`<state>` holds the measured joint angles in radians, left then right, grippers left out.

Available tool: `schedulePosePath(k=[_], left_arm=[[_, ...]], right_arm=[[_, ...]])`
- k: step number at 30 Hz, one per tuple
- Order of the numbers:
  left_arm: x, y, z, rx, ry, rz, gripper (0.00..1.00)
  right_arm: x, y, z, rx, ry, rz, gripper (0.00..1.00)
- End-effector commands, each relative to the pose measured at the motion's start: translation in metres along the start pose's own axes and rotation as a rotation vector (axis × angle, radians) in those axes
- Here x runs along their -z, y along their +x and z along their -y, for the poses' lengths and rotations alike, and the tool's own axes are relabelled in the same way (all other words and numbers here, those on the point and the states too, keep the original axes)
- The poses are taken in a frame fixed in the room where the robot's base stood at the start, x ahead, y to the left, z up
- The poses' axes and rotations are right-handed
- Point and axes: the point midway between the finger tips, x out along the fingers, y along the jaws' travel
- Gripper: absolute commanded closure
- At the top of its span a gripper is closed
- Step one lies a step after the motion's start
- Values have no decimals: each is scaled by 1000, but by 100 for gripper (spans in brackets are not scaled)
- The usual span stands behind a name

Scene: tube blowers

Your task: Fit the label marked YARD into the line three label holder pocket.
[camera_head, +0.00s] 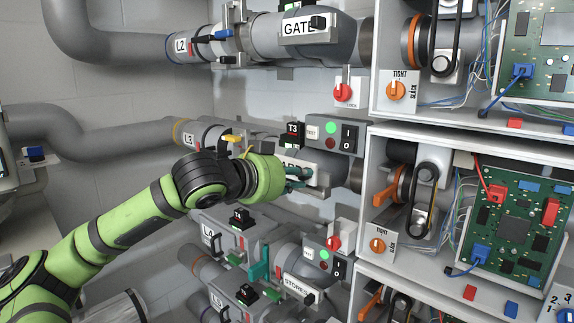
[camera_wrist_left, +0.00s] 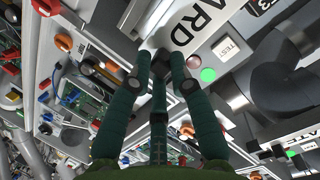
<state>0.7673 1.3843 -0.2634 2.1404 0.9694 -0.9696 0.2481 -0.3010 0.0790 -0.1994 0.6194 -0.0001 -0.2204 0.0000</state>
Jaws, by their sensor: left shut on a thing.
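The white YARD label shows in the left wrist view (camera_wrist_left: 196,25), with the letters ARD readable. In the head view only a strip of the label (camera_head: 291,163) shows above my gripper, against the line three pipe. My left gripper (camera_head: 303,176) is shut on the label's edge; its dark teal fingers (camera_wrist_left: 162,58) also show in the left wrist view. The L3 tag (camera_head: 188,138) marks the line three pipe. My wrist hides most of the line three holder pocket, so I cannot tell how far the label sits in it. My right gripper is not in view.
The GATE label (camera_head: 299,27) is on the pipe above, and the STORES label (camera_head: 296,285) is on a lower pipe. A switch box (camera_head: 333,133) with a green light stands just above my gripper. White cabinets with circuit boards (camera_head: 515,222) close off the right side.

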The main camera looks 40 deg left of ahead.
Motion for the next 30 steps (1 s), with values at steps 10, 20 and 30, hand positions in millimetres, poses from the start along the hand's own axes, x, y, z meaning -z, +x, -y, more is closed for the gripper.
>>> schedulePosePath(k=[10,20,30], left_arm=[[12,30,4,-3,-3,0,100],[-15,38,-8,0,0,-1,100],[-16,38,-8,0,1,-1,100]], right_arm=[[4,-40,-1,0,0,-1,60],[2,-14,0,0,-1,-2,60],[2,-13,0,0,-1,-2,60]])
